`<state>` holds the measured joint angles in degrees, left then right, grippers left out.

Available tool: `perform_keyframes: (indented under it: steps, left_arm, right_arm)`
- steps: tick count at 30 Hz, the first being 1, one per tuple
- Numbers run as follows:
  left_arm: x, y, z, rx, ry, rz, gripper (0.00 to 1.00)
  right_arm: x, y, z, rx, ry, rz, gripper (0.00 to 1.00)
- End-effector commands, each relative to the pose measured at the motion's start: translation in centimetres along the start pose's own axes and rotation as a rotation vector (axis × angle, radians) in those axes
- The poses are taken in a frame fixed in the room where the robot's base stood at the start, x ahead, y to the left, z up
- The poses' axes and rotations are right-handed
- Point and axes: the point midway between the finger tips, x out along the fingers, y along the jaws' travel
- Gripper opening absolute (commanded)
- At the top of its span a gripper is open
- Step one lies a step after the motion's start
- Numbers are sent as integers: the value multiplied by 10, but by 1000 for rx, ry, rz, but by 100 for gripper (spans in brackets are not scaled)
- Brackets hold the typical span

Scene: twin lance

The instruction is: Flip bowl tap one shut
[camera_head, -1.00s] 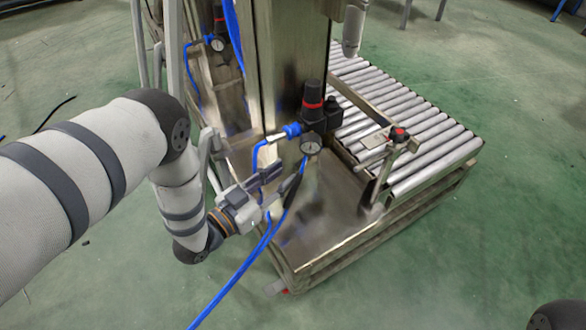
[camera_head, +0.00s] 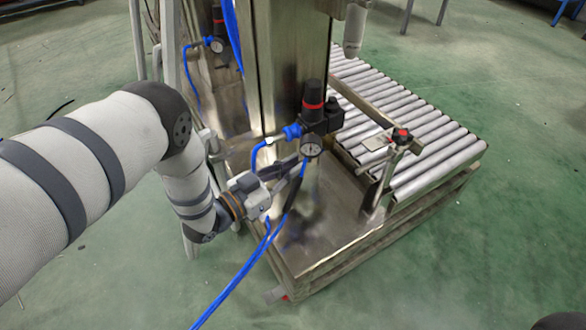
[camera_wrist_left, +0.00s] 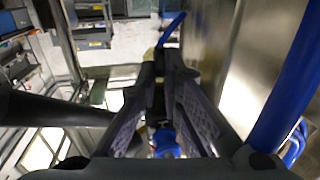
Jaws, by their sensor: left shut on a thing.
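The regulator unit (camera_head: 314,108), black with a red ring, is mounted on the steel column. Its round gauge (camera_head: 311,149) faces me. My left gripper (camera_head: 297,162) reaches in from the left, just below the unit and beside the gauge. In the left wrist view its dark fingers (camera_wrist_left: 160,62) come together at their tips on something small, with a yellowish piece (camera_wrist_left: 149,54) close by. I cannot make out the held thing or the bowl tap itself; fingers and gauge hide that spot.
A blue hose (camera_head: 233,285) runs down in front of the steel base, close under my left gripper. A second gauge (camera_head: 217,45) sits farther back left. A post with a red-and-black knob (camera_head: 401,135) and a roller conveyor (camera_head: 435,160) stand to the right.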

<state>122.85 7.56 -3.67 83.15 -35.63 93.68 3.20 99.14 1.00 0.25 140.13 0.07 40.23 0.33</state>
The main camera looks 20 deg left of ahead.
Motion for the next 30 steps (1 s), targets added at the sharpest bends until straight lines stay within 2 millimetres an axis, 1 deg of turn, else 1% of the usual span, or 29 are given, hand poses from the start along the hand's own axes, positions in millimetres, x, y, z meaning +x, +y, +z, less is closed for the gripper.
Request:
perform_keyframes:
  steps: [3,6,14,15,17,26,28,30]
  left_arm:
    - [1,-8,3,4,2,115,0]
    - [0,-10,2,1,-2,170,0]
    - [0,-10,1,0,-4,176,0]
    - [0,-10,1,0,-4,176,14]
    - [0,-10,1,0,-4,176,28]
    - [-1,-10,0,0,-3,176,28]
    - [-8,-11,1,0,-3,176,28]
    - [-22,-14,1,-1,-5,174,28]
  right_arm:
    - [6,0,-3,-1,-10,0,28]
    - [8,-1,-4,-1,-13,0,28]
    - [7,-1,-3,-1,-12,0,28]
    - [7,-1,-3,-1,-12,0,28]
    - [7,-1,-3,-1,-12,0,28]
    - [7,-1,-3,-1,-12,0,28]
    - [7,-1,-3,-1,-12,0,28]
    - [7,-1,-3,-1,-12,0,28]
